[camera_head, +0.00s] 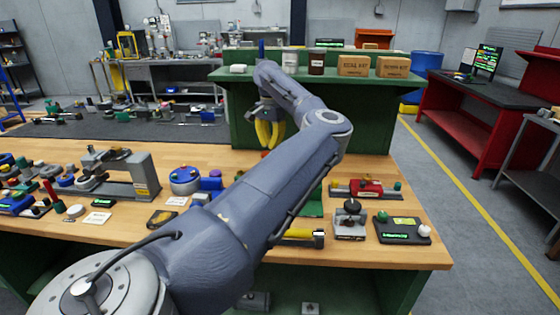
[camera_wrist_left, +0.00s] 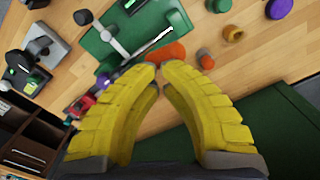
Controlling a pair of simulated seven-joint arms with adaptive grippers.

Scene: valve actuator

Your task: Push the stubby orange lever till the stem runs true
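My left gripper (camera_head: 270,135) points down over the back of the wooden bench in the head view. In the left wrist view its yellow fingers (camera_wrist_left: 160,68) converge until their tips almost meet, with nothing visible between them. A flat orange piece (camera_wrist_left: 166,52), possibly the stubby orange lever, shows just beyond the fingertips; contact cannot be told. Beside it is a green plate (camera_wrist_left: 100,45) carrying a grey fitting and a thin metal rod (camera_wrist_left: 155,43), perhaps the stem. In the head view my left arm hides most of this area. My right gripper is not in view.
A grey frame (camera_head: 145,175), a blue-topped round part (camera_head: 184,178) and several small parts crowd the bench left of my arm. A red device (camera_head: 365,188) and a black box (camera_head: 400,229) stand to the right. A green shelf (camera_head: 235,75) with boxes rises behind.

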